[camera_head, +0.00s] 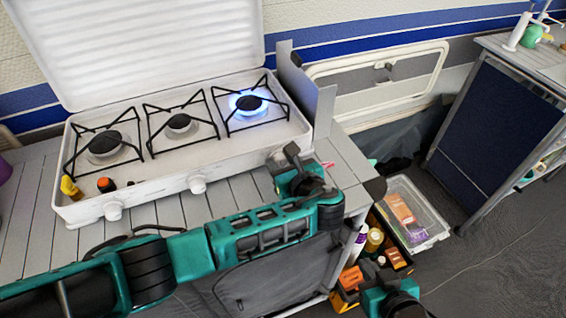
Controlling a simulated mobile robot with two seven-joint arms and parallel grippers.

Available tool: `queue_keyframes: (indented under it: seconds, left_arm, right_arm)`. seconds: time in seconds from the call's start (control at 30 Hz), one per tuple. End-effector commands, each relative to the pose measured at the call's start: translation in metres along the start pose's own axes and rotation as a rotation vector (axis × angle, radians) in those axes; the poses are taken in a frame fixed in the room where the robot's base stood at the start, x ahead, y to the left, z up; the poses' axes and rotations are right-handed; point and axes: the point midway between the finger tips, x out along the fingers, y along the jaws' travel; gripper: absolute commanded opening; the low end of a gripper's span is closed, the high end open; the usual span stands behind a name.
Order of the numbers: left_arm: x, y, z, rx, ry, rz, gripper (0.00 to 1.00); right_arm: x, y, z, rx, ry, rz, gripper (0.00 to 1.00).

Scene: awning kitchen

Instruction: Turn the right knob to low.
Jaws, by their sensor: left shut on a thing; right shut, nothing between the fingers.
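A white gas stove (150,193) with a raised lid stands on a slatted table. Its right burner (249,103) is lit with a blue flame. The left (105,143) and middle (179,122) burners show no flame. The left knob (114,211) and middle knob (197,184) are in plain view on the front. The right knob (275,156) is mostly hidden by my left gripper (287,160), which is shut on it at the stove's front right. The knob's setting cannot be read. My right gripper (400,303) is shut and empty at the bottom edge, partly cut off.
A grey windshield panel (322,110) stands at the stove's right end. Small yellow (70,188) and orange-black (106,184) items sit at its front left. A clear bin (432,215) and a crate of bottles are on the floor at right. A blue-sided table (490,125) stands farther right.

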Motion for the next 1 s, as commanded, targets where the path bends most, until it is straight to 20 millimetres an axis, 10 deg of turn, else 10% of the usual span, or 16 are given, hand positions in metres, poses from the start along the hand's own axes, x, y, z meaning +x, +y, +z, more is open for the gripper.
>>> queue_keyframes:
  seconds: [1.0]
  left_arm:
    - [0.0011,0.0056,-0.0030,-0.459,0.018,-0.186,0.13]
  right_arm:
    - [0.0015,-0.0001,0.0011,0.000,0.001,0.000,0.00]
